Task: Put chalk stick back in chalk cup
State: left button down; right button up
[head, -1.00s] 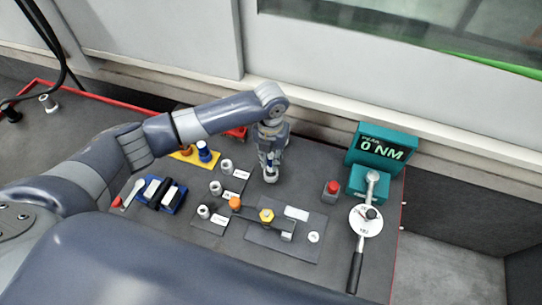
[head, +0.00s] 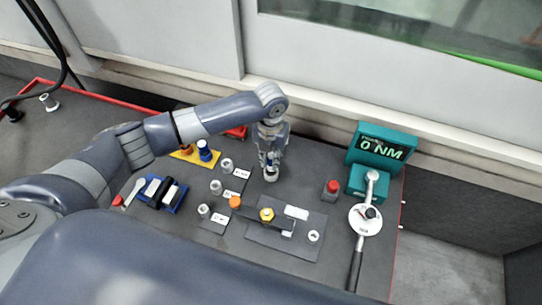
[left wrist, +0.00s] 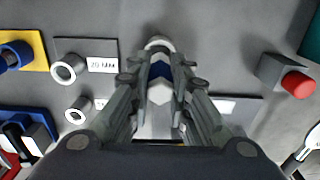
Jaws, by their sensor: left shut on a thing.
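My left gripper (head: 269,164) points down near the middle of the bench's back part. It is shut on the chalk stick (left wrist: 158,95), which shows as a white piece with a blue band between the fingers in the left wrist view. A small pale grey cup (head: 270,177), which looks like the chalk cup, stands right under the fingertips. Its pale rim (left wrist: 158,41) shows just past the fingers in the left wrist view. The fingers partly hide the stick and cup, and I cannot tell how far the stick's end is inside. My right gripper is not in view.
Several grey sockets (head: 226,165) with labels stand left of the cup. A plate with a yellow hex bolt (head: 267,214) lies in front. A red-topped block (head: 332,188), a teal torque display (head: 381,148) and a torque wrench (head: 360,243) are to the right.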

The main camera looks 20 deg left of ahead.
aim_at(271, 165)
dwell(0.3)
pick_arm(q)
jog(key=shift+p, duration=0.45)
dwell(0.4)
jog(key=shift+f+b, duration=1.3)
jog(key=shift+f, duration=0.75)
jog(key=c, duration=1.4)
grip_release()
notch_tip(271, 165, up, 12)
